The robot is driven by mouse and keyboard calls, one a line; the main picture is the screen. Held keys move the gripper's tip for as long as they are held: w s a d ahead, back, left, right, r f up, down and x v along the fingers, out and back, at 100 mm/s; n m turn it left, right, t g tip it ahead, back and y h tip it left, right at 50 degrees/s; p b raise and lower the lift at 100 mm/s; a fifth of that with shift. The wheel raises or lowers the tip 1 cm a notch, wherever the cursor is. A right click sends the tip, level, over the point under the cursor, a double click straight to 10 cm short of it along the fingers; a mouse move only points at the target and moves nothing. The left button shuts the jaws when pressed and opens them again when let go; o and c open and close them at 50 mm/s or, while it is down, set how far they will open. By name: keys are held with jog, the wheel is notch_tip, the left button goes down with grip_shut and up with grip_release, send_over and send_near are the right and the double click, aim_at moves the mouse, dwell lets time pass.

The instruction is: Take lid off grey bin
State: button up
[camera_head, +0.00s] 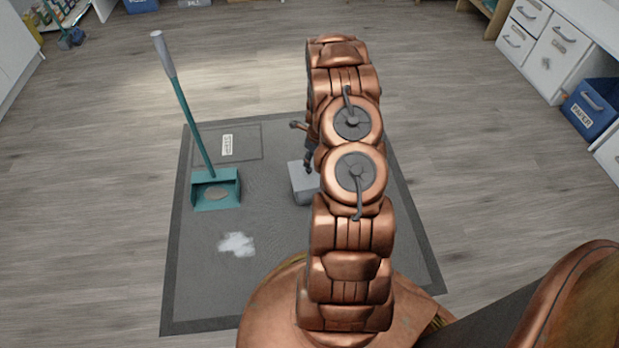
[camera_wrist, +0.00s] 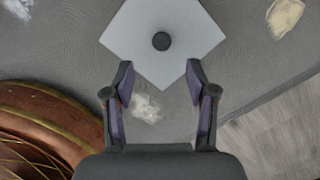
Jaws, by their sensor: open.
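The grey bin (camera_head: 302,187) stands on the dark mat, partly hidden behind my copper arm in the head view. In the wrist view its light grey square lid (camera_wrist: 185,30) shows from above, with a dark round knob (camera_wrist: 161,41) in the middle. My gripper (camera_wrist: 160,75) is open and empty. In the wrist view its fingertips are apart, just below the knob in the picture, over the lid's near corner. In the head view my gripper (camera_head: 307,150) is mostly hidden by the arm, above the bin. I cannot tell its exact height over the lid.
A teal dustpan (camera_head: 216,190) with a long handle stands on the mat (camera_head: 190,290) at left. A white powdery patch (camera_head: 237,244) lies in front of it. A labelled rectangle (camera_head: 227,145) marks the mat behind. A blue paper bin (camera_head: 590,108) and white drawers stand far right.

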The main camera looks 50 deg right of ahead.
aim_at(310, 169)
jog(key=f+b, duration=0.1)
jog(key=f, duration=0.1)
jog(key=f+b, duration=0.1)
jog(key=f, duration=0.2)
jog(key=w+f+b, duration=0.1)
jog(key=f, duration=0.2)
jog(key=shift+w, duration=0.1)
jog(key=shift+c, duration=0.4)
grip_shut()
